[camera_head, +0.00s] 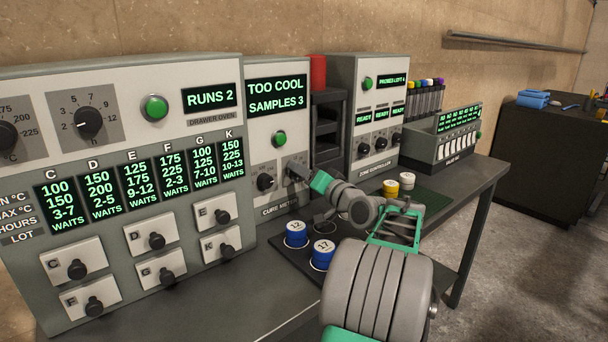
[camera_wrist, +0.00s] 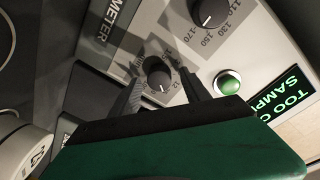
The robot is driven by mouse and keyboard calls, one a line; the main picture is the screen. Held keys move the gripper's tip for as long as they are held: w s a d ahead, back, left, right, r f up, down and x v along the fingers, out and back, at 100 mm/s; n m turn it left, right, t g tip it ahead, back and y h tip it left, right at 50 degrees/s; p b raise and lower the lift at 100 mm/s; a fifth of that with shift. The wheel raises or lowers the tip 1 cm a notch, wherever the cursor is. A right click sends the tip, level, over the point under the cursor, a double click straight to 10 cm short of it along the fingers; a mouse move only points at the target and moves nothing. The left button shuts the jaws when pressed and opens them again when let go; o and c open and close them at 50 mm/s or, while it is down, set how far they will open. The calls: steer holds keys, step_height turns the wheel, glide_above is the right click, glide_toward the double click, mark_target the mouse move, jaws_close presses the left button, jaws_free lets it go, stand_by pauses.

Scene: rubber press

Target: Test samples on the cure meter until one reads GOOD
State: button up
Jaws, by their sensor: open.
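The cure meter (camera_head: 254,151) stands mid-bench. Its display (camera_head: 277,97) reads TOO COOL and SAMPLES 3. Below it are a green button (camera_head: 279,139) and a left knob (camera_head: 265,182). My gripper (camera_head: 296,173) is at the meter's front, over its right side. In the wrist view its open fingers (camera_wrist: 163,76) stand either side of a small black knob (camera_wrist: 158,72); contact cannot be told. A larger knob (camera_wrist: 212,10) and the green button (camera_wrist: 227,82) are nearby. Two blue numbered sample pots (camera_head: 296,241) (camera_head: 323,262) stand on a dark mat in front of the meter.
The drawer oven (camera_head: 150,207) fills the left; its display reads RUNS 2. A dark rack with a red container (camera_head: 318,72) and the zone controller (camera_head: 374,160) stand right of the meter. Yellow (camera_head: 391,192) and white (camera_head: 407,181) pots stand near my arm. Floor is clear at right.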

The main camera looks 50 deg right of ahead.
steer(key=shift+c, duration=0.4)
jaws_close()
steer(key=shift+f+n+b, duration=0.2)
steer(key=shift+n+b, duration=0.1)
steer(key=shift+b, duration=0.4)
steer(key=shift+n+t+y+b, duration=0.3)
steer(key=shift+n+t+b, duration=0.1)
steer(key=shift+n+b, duration=7.3)
steer(key=shift+m+b, duration=0.5)
steer(key=shift+b, duration=0.25)
